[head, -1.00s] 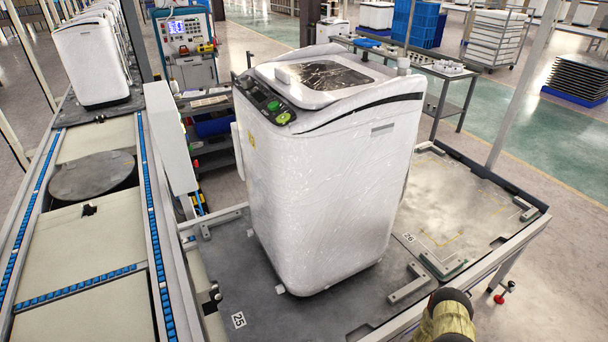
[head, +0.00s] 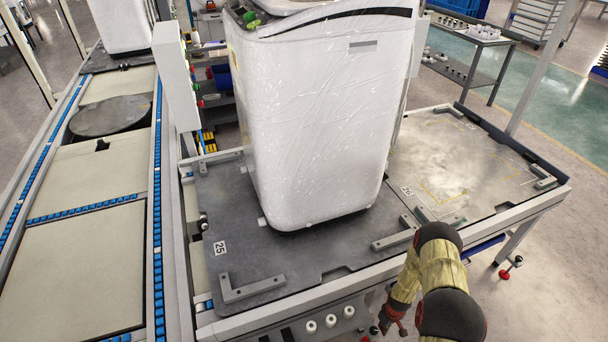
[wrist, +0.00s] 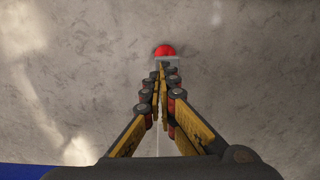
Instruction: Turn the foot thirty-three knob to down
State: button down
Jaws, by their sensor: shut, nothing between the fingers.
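My gripper (head: 392,324) is low at the front edge of the conveyor table in the head view, pointing down. In the wrist view my gripper (wrist: 161,72) has its fingers together with nothing between them. Just past the fingertips is a red round knob (wrist: 165,50) by a small grey block, over grey floor. I cannot tell whether they touch. No number thirty-three is readable, so I cannot tell which knob is foot thirty-three.
A roller conveyor (head: 80,240) runs at left. The floor (head: 560,240) at right is clear.

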aim_at(373, 331)
notch_tip(373, 331, down, 7)
jog(key=b, duration=0.2)
dwell(0.4)
jog(key=shift+s, duration=0.1)
dwell(0.5)
jog(key=shift+s+a+f, duration=0.1)
jog(key=shift+s+a, duration=0.15)
jog(key=shift+a, duration=0.05)
jog(key=shift+s+a+f, duration=0.1)
jog(key=shift+s+a, duration=0.2)
jog(key=shift+a, duration=0.45)
jog(key=shift+w+a+r, duration=0.15)
jog(key=shift+a+r, duration=0.05)
jog(key=shift+a, duration=0.05)
jog(key=shift+s+r, duration=0.1)
jog(key=shift+s, duration=0.2)
dwell(0.4)
